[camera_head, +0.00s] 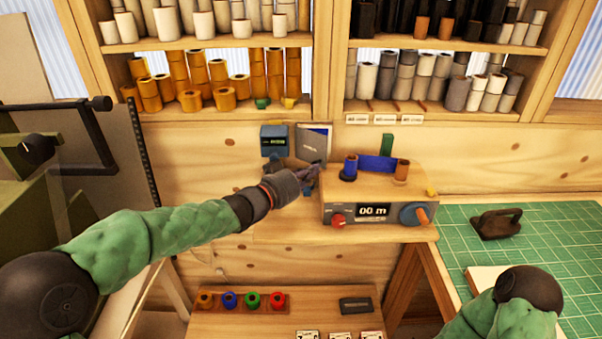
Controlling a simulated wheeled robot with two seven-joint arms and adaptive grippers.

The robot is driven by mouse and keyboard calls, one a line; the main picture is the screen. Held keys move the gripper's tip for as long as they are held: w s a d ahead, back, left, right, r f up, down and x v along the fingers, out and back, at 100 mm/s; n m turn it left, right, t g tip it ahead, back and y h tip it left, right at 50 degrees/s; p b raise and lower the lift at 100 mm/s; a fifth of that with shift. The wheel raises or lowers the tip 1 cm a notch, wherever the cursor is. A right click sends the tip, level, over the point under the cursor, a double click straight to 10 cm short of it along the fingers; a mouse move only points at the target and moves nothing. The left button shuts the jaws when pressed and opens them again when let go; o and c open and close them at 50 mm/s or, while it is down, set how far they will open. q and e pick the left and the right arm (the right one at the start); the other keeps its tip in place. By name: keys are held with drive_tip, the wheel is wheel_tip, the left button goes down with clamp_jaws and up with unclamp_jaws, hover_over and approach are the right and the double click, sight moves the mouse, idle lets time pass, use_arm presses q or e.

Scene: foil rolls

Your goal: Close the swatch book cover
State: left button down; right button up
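What looks like the swatch book (313,144), a thin upright booklet with a dark blue and grey face and a pale edge, leans against the wooden back panel at mid-frame. Whether its cover is open is too small to tell. My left gripper (312,174) reaches in from the left, with its fingers just below the booklet's lower edge. The fingers are small and dark, so I cannot tell whether they touch it or how far apart they are. Of my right arm only a green sleeve and dark joint show at bottom right; its gripper is out of view.
A winding machine (380,212) with a "00 m" display stands right of my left gripper. A small blue-grey device (274,140) is left of the booklet. Shelves of rolls (215,80) run above. A green cutting mat (550,235) bears a dark iron-like tool (495,223).

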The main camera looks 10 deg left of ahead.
sight(330, 171)
use_arm(q)
drive_tip(key=w+d, duration=0.1)
drive_tip(key=w+d+p, duration=0.1)
drive_tip(key=shift+w+d, duration=0.15)
drive_tip(key=shift+d, duration=0.15)
drive_tip(key=shift+p+x, duration=0.8)
drive_tip(key=shift+x, duration=0.75)
drive_tip(key=shift+w+a+r, duration=0.1)
